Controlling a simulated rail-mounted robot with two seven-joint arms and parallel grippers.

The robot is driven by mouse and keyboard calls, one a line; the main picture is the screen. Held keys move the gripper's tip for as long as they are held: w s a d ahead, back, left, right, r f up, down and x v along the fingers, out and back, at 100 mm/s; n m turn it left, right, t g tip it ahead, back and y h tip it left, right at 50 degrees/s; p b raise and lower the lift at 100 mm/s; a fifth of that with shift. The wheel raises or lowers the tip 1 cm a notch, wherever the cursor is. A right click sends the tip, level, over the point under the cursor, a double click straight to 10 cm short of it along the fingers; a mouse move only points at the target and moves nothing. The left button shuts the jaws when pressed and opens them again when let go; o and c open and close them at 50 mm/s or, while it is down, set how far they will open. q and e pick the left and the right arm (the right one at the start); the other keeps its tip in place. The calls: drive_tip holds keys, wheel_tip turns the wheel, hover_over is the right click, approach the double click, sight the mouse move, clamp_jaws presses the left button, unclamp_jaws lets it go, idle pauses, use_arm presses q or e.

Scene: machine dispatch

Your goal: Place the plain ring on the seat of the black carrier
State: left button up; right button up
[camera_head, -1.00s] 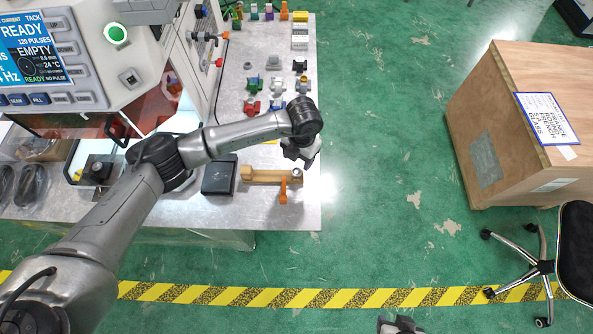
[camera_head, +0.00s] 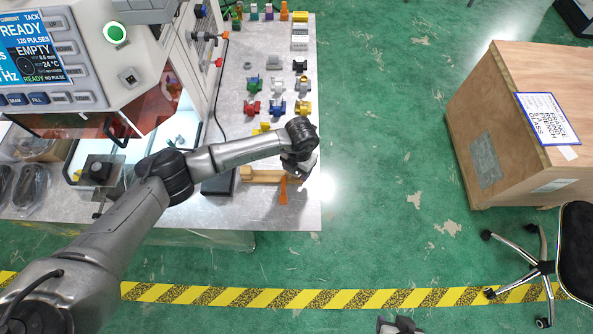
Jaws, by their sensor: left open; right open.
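The black carrier (camera_head: 300,66) stands at the right of the back row of small carriers on the bench. A small dark grey round piece (camera_head: 248,66) lies at the left of that row; I cannot tell whether it is the plain ring. My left gripper (camera_head: 301,172) is open over the right end of a wooden bar (camera_head: 260,176) near the bench's front right corner. The gripper hides that end, where a small grey round part showed earlier. My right gripper (camera_head: 398,325) is open, cut off by the bottom edge, over the floor away from the bench.
Green (camera_head: 254,84), red (camera_head: 252,107), blue (camera_head: 277,107) and yellow (camera_head: 302,107) carriers stand between the bar and the black carrier. A machine (camera_head: 120,60) stands at left, a wooden crate (camera_head: 520,120) at right.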

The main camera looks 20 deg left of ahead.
use_arm(q)
drive_tip(key=shift+c, duration=0.3)
drive_tip(key=c, duration=1)
drive_tip(key=shift+r, duration=0.1)
drive_tip(key=shift+r, duration=0.1)
